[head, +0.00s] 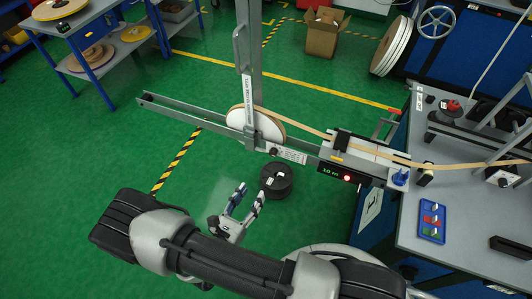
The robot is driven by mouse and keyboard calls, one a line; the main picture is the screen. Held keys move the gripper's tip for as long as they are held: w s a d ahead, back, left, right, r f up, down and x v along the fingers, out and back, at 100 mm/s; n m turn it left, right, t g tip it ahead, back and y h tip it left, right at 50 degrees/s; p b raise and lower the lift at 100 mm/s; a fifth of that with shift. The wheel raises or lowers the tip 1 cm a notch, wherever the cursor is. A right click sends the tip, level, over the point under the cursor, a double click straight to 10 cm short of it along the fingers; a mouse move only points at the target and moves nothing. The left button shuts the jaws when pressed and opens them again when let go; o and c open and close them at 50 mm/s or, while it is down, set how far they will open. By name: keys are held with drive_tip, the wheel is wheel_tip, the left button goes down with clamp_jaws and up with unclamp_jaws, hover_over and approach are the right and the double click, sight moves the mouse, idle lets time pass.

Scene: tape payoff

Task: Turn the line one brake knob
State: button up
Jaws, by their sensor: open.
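My gripper (250,193) is in the lower middle of the head view, with its two fingers apart and nothing between them. A round black cylinder (276,182) shows just right of the fingertips. The tape payoff's white-faced reel (250,122) stands above on a grey rail, with a small dark knob (273,152) near the rail's lower edge beside a white label. The gripper appears apart from this knob. A blue knob (399,178) sits at the bench edge. The label text is too small to read, so I cannot tell which knob is line one's brake.
Tan tape runs right from the reel through a guide block (350,148) over the grey bench (411,210). A display (340,174) has a lit red light. A blue tray (431,221) lies on the bench. The grey rail (190,116) juts left over open green floor.

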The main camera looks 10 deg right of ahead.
drive_tip(key=f+n+t+y, duration=0.1)
drive_tip(key=f, duration=0.1)
drive_tip(key=b, duration=0.4)
approach(272, 155)
drive_tip(key=x, duration=0.8)
drive_tip(key=shift+w+d, duration=0.15)
drive_tip(key=shift+w, duration=0.1)
drive_tip(key=shift+c, duration=0.4)
clamp_jaws()
